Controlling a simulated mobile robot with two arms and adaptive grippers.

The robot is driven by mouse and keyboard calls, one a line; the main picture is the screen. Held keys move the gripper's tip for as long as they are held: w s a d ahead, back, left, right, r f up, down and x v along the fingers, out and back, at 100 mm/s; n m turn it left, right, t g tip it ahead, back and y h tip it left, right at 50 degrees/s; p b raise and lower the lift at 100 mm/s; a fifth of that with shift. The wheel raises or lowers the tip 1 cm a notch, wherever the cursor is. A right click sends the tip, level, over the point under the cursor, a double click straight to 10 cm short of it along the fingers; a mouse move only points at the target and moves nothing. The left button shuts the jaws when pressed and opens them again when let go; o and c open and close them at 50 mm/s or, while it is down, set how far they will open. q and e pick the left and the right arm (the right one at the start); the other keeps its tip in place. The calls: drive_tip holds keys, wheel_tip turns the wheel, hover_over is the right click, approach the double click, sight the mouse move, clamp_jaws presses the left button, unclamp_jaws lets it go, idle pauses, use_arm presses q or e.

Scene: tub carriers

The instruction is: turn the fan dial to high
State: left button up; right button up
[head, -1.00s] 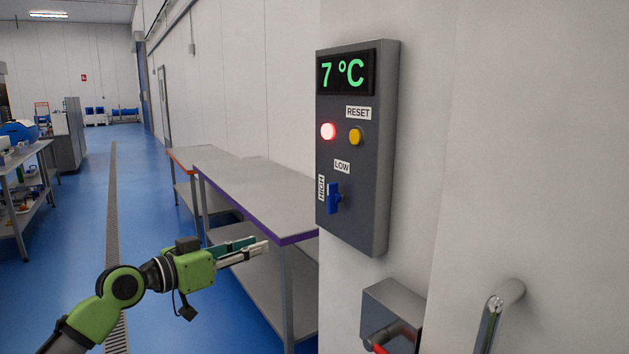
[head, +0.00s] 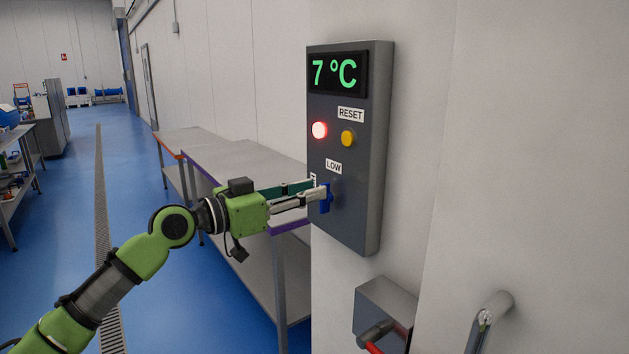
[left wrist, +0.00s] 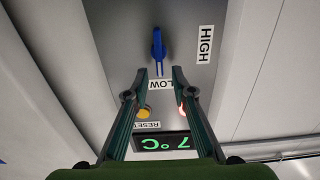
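The fan dial has a blue handle (head: 326,200) low on the dark grey control panel (head: 350,215). The handle stands upright, in line with the LOW label (head: 334,166) above it; the HIGH label is mostly hidden by my fingers. My left gripper (head: 318,190) overlaps the dial in the head view. In the left wrist view, its fingers (left wrist: 162,72) are apart with an empty gap, and the blue handle (left wrist: 158,45) lies beyond the tips, roughly in line with the gap. The HIGH label (left wrist: 204,44) is clear there. My right gripper is out of view.
The panel also carries a 7 °C display (head: 337,73), a lit red lamp (head: 319,130) and a yellow button (head: 348,138). A metal box with a handle (head: 384,305) juts out below. Steel tables (head: 240,165) stand left of the wall.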

use_arm(q)
drive_tip(key=shift+x, duration=1)
clamp_jaws()
